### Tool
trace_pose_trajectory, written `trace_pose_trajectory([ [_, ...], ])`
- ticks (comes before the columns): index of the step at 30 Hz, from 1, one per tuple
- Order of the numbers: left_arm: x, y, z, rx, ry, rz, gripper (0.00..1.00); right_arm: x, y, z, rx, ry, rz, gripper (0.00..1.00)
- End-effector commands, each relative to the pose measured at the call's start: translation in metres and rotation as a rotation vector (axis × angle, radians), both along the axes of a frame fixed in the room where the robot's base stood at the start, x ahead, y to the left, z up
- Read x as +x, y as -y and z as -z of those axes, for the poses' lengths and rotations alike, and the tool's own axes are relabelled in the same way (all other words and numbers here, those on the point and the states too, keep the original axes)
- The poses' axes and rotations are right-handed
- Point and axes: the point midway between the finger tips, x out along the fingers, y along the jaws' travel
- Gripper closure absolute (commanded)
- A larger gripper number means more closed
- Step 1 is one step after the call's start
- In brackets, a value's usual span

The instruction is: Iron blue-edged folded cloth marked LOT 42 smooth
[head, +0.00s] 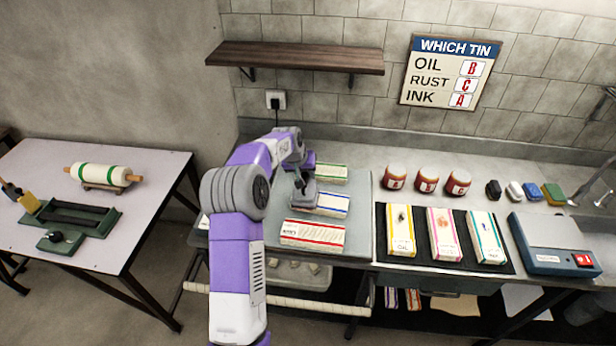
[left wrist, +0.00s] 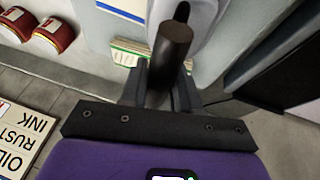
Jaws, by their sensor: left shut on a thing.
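The blue-edged folded cloth (head: 334,206) lies on the grey ironing surface (head: 357,190), between a green-edged cloth (head: 332,174) and a red-edged cloth (head: 313,234). Its left part is hidden behind the iron and my arm, and I cannot read its label. My left gripper (head: 299,178) is shut on the dark handle of the grey iron (head: 303,196), at the cloth's left end. I cannot tell whether the iron touches the cloth. The handle (left wrist: 172,52) shows between the fingers in the left wrist view, with part of the blue-edged cloth (left wrist: 122,9) beyond. My right gripper is not in view.
Three red-brown jars (head: 427,180) stand at the back. Three stained cloths lie on a black mat (head: 420,262) to the right, beside a blue-grey device (head: 553,245). A wall socket with a plug (head: 275,100) and a shelf (head: 300,57) are behind the arm.

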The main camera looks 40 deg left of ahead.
Motion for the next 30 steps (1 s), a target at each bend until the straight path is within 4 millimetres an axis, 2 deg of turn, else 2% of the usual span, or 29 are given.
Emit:
trace_pose_trajectory([
  [1,0.001,0.000,-0.009,0.001,0.003,0.000,1.00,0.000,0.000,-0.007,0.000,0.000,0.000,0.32],
  [16,0.000,-0.001,-0.054,0.001,0.006,-0.003,1.00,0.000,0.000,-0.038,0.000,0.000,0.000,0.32],
  [20,0.000,-0.001,-0.060,0.001,0.006,-0.004,1.00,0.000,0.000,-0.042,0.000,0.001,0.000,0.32],
  [30,0.000,-0.002,-0.059,0.001,0.006,-0.004,1.00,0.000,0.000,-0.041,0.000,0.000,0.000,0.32],
])
